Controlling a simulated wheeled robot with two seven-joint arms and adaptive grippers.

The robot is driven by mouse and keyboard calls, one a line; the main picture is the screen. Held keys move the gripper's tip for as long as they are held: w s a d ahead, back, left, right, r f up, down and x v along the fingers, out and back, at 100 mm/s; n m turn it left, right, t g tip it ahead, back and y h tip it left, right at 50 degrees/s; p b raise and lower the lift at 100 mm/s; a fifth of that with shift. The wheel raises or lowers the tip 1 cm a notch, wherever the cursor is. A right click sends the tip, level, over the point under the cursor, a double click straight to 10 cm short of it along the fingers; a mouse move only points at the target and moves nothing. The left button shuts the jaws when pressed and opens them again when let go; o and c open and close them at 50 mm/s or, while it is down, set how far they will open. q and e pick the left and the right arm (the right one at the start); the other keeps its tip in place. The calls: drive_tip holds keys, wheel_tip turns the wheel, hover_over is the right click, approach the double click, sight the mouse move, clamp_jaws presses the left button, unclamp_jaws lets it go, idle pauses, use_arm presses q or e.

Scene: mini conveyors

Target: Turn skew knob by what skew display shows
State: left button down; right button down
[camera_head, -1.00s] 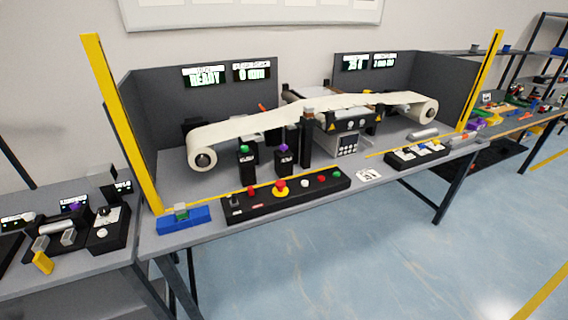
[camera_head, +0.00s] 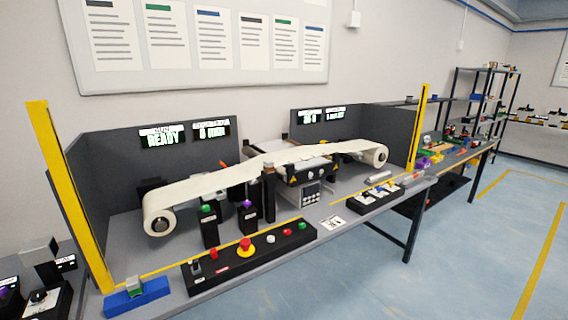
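A black post with a green knob (camera_head: 207,209) and a black post with a purple knob (camera_head: 247,204) stand side by side in front of the white belt (camera_head: 200,190). Their labels are too small to read, so I cannot tell which is the skew knob. Two smaller displays, a left one (camera_head: 311,117) and a right one (camera_head: 335,114), are on the right back panel, also blurred. Neither of my grippers is in view.
A black control box (camera_head: 220,268) with a red mushroom button (camera_head: 245,245) lies along the front edge. A blue block (camera_head: 137,298) is at the front left. Yellow posts, left (camera_head: 68,195) and right (camera_head: 417,128), flank the bench. The blue floor (camera_head: 450,265) at right is clear.

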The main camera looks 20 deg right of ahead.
use_arm(q)
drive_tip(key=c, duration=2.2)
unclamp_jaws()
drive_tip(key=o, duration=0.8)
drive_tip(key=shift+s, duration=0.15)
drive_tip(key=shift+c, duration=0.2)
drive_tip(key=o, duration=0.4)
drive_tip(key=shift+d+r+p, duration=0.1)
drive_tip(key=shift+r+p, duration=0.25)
drive_tip(key=shift+p, duration=0.05)
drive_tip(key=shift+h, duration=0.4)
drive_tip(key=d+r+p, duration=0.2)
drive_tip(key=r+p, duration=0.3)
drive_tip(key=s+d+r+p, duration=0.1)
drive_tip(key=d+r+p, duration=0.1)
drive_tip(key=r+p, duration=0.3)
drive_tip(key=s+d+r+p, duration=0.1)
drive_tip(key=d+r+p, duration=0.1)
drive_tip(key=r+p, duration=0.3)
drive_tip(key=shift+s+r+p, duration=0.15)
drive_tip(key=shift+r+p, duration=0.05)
drive_tip(key=shift+p, duration=0.15)
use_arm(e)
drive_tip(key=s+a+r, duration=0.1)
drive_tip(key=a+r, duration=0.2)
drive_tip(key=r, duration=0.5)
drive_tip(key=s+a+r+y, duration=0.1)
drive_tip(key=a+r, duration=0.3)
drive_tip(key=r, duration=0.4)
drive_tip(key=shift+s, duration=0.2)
